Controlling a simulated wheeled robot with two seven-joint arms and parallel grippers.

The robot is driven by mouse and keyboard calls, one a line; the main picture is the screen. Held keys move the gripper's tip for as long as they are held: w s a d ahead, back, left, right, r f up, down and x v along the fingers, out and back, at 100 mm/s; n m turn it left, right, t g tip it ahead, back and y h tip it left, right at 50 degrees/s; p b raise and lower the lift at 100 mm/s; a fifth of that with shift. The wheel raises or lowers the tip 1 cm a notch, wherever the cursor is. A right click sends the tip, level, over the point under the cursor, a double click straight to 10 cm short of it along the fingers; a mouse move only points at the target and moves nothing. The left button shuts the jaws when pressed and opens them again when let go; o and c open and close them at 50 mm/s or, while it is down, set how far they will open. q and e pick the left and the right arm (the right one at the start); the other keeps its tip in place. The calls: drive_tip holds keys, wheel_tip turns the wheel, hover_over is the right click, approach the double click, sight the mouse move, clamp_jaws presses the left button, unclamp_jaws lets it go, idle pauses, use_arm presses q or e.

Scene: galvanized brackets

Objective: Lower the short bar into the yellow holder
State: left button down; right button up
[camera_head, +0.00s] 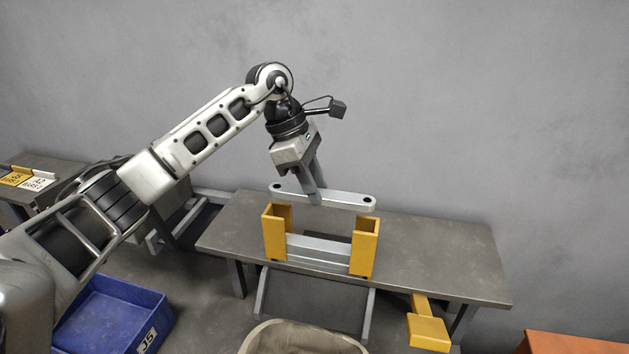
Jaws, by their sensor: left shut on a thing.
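The short bar (343,199) is a silver metal bar with rounded ends and a dark hole near each end. My left gripper (316,198) is shut on it near its middle and points down. The yellow holder (364,248) stands on the grey table below, with two upright yellow end pieces joined by silver rails. The bar is above the holder and spans both uprights, its right end over the right upright. Whether the bar touches the uprights is hard to tell. My right gripper is not in view.
The grey table (440,256) has clear room right of the holder. A yellow bracket (428,330) juts from its front edge. A blue bin (118,312) stands at lower left, a beige container (300,338) at bottom centre, and an orange surface (575,343) at lower right.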

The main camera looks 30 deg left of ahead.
use_arm(q)
drive_tip(key=shift+f+b, duration=0.3)
drive_tip(key=shift+f, duration=0.3)
drive_tip(key=shift+f+b, duration=0.7)
drive_tip(key=shift+f, duration=0.35)
drive_tip(key=shift+f+b, duration=1.3)
drive_tip(key=shift+f, duration=0.45)
drive_tip(key=shift+f+b, duration=0.35)
drive_tip(key=shift+f, duration=0.35)
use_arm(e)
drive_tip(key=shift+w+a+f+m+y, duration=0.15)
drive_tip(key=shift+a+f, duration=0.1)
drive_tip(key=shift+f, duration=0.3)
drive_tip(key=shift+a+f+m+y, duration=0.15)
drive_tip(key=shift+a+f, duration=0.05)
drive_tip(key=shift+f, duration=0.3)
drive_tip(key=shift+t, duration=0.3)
use_arm(q)
drive_tip(key=c, duration=1.1)
unclamp_jaws()
drive_tip(key=shift+c, duration=0.2)
drive_tip(key=shift+o, duration=0.6)
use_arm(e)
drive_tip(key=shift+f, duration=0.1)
